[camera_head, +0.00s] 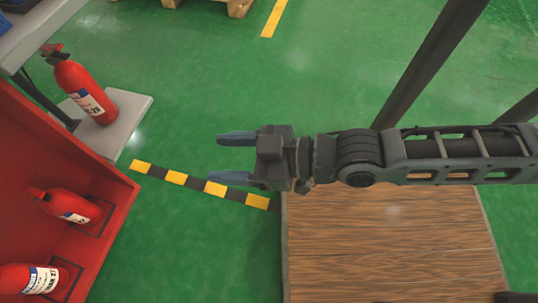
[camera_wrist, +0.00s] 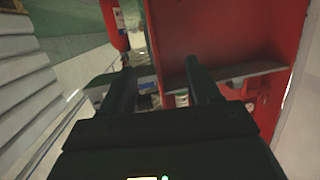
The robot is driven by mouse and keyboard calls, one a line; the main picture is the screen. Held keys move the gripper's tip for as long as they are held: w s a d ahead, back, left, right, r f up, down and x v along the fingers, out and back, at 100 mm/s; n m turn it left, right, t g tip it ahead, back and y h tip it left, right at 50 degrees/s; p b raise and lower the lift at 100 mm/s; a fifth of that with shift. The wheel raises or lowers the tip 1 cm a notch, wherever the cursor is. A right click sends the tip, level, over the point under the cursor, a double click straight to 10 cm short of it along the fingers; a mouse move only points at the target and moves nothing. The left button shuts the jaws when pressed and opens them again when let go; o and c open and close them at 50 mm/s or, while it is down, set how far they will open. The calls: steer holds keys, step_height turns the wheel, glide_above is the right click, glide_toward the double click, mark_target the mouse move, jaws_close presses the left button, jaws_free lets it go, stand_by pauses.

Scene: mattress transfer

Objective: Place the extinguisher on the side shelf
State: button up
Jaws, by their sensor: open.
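A red extinguisher (camera_head: 88,92) with a white label stands on a low grey side shelf (camera_head: 137,106) at the upper left of the head view. A red extinguisher also shows at the top of the wrist view (camera_wrist: 114,25). Two more red extinguishers, one upper (camera_head: 76,211) and one lower (camera_head: 18,279), are in the red cabinet (camera_head: 118,190) at the left; the lower one is cut off by the picture edge. My gripper (camera_head: 222,158) is open and empty, pointing left, well apart from the cabinet and shelf. Its two fingers also show in the wrist view (camera_wrist: 163,78).
A wood-topped surface (camera_head: 395,250) lies below my arm. A yellow-black floor strip (camera_head: 200,184) runs between it and the cabinet. Dark posts (camera_head: 430,60) rise at the upper right. The green floor (camera_head: 210,80) is clear in the middle. A pallet (camera_head: 235,6) is at the top.

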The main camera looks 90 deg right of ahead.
steer(key=s+a+r+n+y, duration=0.1)
steer(key=s+a+r, duration=0.1)
steer(key=s+r, duration=0.2)
steer(key=s, duration=0.2)
steer(key=shift+s+a+r+y, duration=0.2)
steer(key=shift+s+a+y, duration=0.1)
steer(key=shift+a+y, duration=0.1)
